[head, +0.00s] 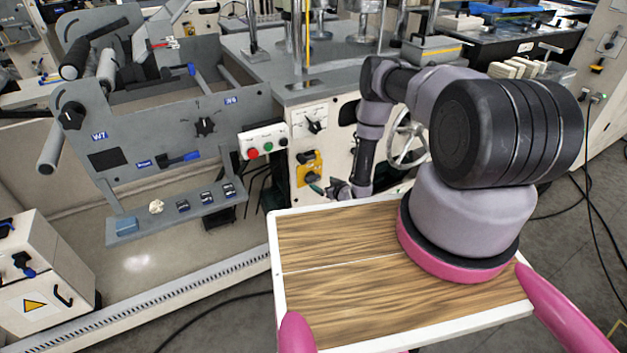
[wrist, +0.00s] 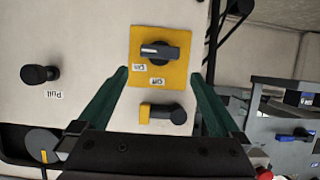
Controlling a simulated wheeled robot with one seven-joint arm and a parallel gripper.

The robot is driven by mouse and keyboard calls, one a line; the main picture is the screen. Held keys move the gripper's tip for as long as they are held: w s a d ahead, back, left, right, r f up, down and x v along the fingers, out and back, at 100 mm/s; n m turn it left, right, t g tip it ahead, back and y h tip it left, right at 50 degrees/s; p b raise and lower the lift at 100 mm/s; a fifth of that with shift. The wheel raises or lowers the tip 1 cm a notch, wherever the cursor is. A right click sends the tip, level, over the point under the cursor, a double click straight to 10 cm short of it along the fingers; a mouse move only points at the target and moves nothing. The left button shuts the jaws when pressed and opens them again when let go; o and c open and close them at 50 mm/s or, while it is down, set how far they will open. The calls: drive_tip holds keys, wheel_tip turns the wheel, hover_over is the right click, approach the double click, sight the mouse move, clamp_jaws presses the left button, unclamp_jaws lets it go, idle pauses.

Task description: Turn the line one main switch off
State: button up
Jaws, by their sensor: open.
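A dark rotary switch (wrist: 160,51) sits on a yellow plate (wrist: 135,38) on a pale cabinet face. Its handle lies level across the plate. Small labels reading ON and OFF appear upside down below it in the wrist view. In the head view the yellow plate (head: 301,162) is on the machine front, with its dark knob (head: 312,177) partly visible. My gripper (wrist: 161,72) is open and empty. Its green fingertips stand apart, one on each side of the plate's lower part, and do not visibly touch the switch. In the head view my gripper (head: 322,190) is small beside the plate.
A yellow-and-black handle (wrist: 162,113) sits between my fingers, below the plate in the wrist view. A black knob (wrist: 38,74) labelled Pull is to the left. A button box (head: 264,142) and another rotary switch (head: 314,122) are above the yellow plate in the head view.

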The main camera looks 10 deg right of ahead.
sight(314, 178)
drive_tip(key=x, duration=0.8)
drive_tip(key=c, duration=1.1)
drive_tip(key=shift+c, duration=0.2)
